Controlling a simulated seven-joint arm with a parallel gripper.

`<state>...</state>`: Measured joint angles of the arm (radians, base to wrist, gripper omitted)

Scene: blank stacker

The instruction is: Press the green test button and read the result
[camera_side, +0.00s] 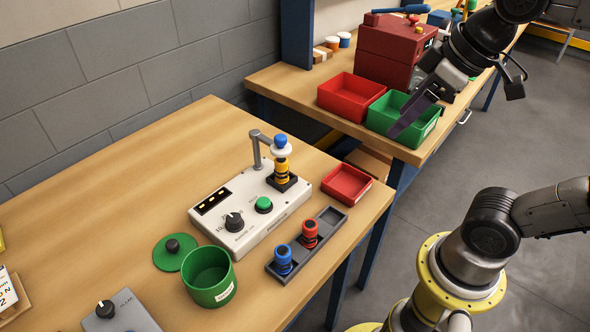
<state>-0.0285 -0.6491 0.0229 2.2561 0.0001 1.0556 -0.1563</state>
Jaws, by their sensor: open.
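The white test box (262,229) stands on the near wooden bench. Its round green button (264,204) sits on the top face, uncovered, right of a black knob (234,222). A dark display (212,201) at the box's left shows small yellowish marks, too small to read. A yellow and black striped part (282,166) with a white and blue top stands upright on a black base at the box's right end, beside a grey bent arm (257,150). My gripper (398,131) is open over the green bin on the far bench, well away from the button.
A grey rack (326,232) holds a blue and a red part. A small red tray (346,184), a green pot (209,277) and its lid (174,252) are near the box. A red bin (350,96), green bin (416,134) and red machine (392,45) occupy the far bench.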

